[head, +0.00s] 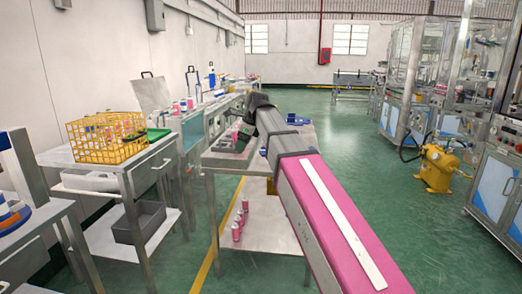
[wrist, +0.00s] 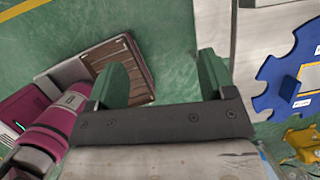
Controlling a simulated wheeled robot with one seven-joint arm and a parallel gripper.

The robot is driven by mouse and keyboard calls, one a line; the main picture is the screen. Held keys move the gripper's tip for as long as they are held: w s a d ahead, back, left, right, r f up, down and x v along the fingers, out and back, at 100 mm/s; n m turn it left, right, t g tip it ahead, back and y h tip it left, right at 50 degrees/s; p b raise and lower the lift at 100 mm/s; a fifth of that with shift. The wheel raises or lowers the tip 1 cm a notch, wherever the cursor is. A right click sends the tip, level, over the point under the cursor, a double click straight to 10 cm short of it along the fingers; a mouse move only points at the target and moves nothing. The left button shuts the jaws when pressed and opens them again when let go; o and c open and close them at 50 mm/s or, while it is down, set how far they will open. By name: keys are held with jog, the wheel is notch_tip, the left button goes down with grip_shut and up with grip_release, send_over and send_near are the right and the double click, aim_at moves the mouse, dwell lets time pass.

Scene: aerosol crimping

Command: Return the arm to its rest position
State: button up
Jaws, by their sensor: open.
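My arm stretches forward from the bottom of the head view, over the middle tables. Its dark wrist end is near the grey table, and the fingertips cannot be made out there. In the wrist view my gripper (wrist: 160,80) is open, its two green fingers wide apart. Nothing is held between them. Green floor and part of a brown slatted panel show behind and between the fingers.
A yellow basket (head: 105,138) of pink cans stands on the left table. Several pink cans (head: 240,217) stand on a lower shelf under my arm. A blue toothed disc (wrist: 275,82) lies right of the gripper. A yellow machine (head: 437,165) stands right; the floor aisle between is clear.

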jog(key=s+d+f+n+h, duration=0.1)
jog(key=s+d+f+n, duration=0.15)
jog(key=d+f, duration=0.4)
jog(key=s+d+f+n, duration=0.1)
jog(key=d+f+n, duration=0.25)
jog(key=f, duration=0.65)
jog(key=s+d+f+n+h, duration=0.1)
jog(key=s+d+f+n, duration=0.2)
jog(key=f, duration=0.5)
jog(key=s+d+f+n+h, duration=0.1)
jog(key=s+d+f+n, duration=0.4)
jog(key=f, duration=0.3)
jog(key=s+d+f+n+g+h, duration=0.1)
jog(key=s+d+f+n, duration=0.5)
jog(key=d+f, duration=0.2)
jog(key=shift+s+f+g, duration=0.25)
jog(key=shift+f+g, duration=0.05)
jog(key=shift+f, duration=0.1)
